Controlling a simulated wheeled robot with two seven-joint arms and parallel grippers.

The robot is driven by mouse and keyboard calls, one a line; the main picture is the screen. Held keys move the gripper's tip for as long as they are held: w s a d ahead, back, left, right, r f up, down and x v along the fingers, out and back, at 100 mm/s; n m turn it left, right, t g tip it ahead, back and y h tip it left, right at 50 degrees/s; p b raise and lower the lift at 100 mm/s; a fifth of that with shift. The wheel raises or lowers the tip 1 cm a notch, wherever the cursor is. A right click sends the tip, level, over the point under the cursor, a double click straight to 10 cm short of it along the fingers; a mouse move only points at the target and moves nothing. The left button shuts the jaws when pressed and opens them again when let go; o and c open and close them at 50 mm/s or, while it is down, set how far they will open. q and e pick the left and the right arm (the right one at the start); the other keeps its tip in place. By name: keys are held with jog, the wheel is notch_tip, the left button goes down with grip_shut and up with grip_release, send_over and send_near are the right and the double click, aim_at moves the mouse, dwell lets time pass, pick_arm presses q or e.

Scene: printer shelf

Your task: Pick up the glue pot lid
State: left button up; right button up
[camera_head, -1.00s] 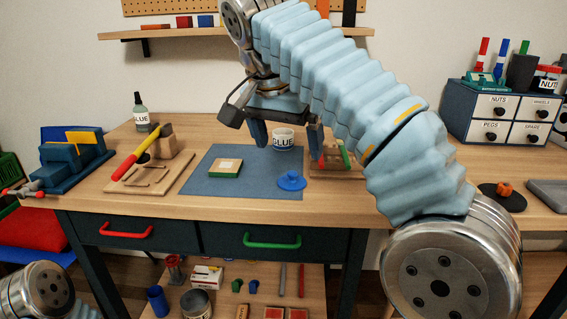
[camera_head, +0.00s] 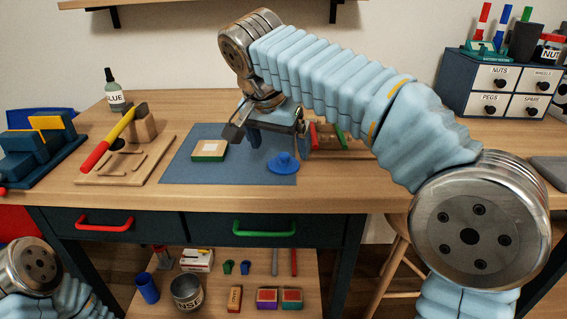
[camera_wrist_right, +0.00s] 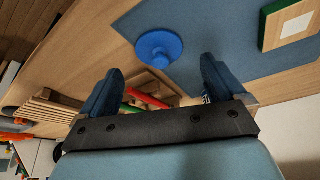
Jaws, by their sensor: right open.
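The blue glue pot lid (camera_head: 283,164) lies flat on the blue mat (camera_head: 230,178), knob up, near the mat's right edge. It also shows in the right wrist view (camera_wrist_right: 160,47), just beyond the fingertips. My right gripper (camera_head: 279,138) is open and empty, above and behind the lid in the head view, apart from it. In the wrist view its two blue fingers (camera_wrist_right: 158,84) stand wide apart, with the lid ahead between their lines. The glue pot itself is hidden behind my right gripper. My left gripper is out of view; only part of my left arm shows bottom left.
A green block with a pale top (camera_head: 209,151) lies on the mat left of the lid. A wooden board (camera_head: 120,172) with a red-and-yellow tool stands further left. A wooden holder with red and green sticks (camera_wrist_right: 152,92) is close to my fingers.

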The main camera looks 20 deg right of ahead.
aim_at(282, 156)
jog(key=x, duration=0.4)
jog(key=c, duration=1.1)
